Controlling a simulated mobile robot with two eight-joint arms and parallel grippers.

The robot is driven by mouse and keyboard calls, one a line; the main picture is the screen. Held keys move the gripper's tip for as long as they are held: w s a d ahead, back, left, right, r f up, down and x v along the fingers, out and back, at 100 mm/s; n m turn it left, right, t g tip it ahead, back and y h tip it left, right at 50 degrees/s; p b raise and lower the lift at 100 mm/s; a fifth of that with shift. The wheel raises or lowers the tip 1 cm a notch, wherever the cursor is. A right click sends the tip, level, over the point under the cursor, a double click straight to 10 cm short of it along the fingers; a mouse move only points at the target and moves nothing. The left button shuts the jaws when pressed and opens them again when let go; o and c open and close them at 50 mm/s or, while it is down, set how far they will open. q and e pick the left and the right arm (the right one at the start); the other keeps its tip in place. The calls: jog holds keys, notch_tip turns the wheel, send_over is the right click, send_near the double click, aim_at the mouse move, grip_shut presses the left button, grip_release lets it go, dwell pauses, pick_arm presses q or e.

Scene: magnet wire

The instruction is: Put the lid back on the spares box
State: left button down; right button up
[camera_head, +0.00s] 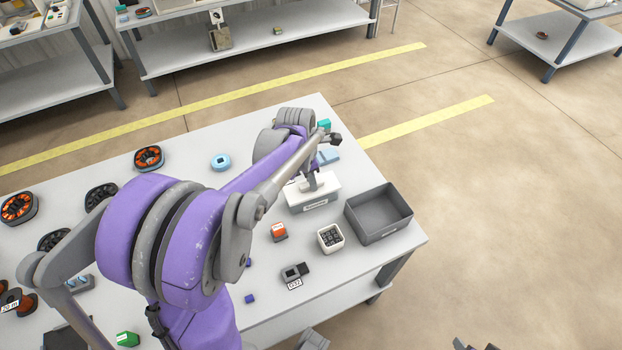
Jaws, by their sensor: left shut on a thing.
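The white spares box (313,207) stands on the grey-white table, with a label on its front face. My left gripper (313,184) reaches down over it from behind my purple and grey arm. It is shut on a pale piece at the top of the box, which I take to be the lid (327,183). The lid lies over the box top or just above it; I cannot tell whether it is fully seated. Part of it is hidden by my gripper. Only dark bits at the bottom edge may belong to my right gripper, and their state is unclear.
A dark grey open bin (380,213) stands right of the box. In front are a white divided container (330,238), an orange part (279,231) and a dark block (295,271). A light blue ring (220,162) and several wire spools lie to the left.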

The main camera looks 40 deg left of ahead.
pick_arm(q)
jog(key=shift+f, duration=0.15)
jog(key=c, duration=0.7)
grip_release()
jog(key=shift+s+a+r+p, duration=0.15)
jog(key=shift+r+p, duration=0.65)
jog(key=shift+r, duration=0.5)
jog(key=shift+s+a+r+p, duration=0.15)
jog(key=shift+r+p, duration=0.65)
jog(key=shift+r, duration=0.45)
jog(key=shift+d, duration=0.1)
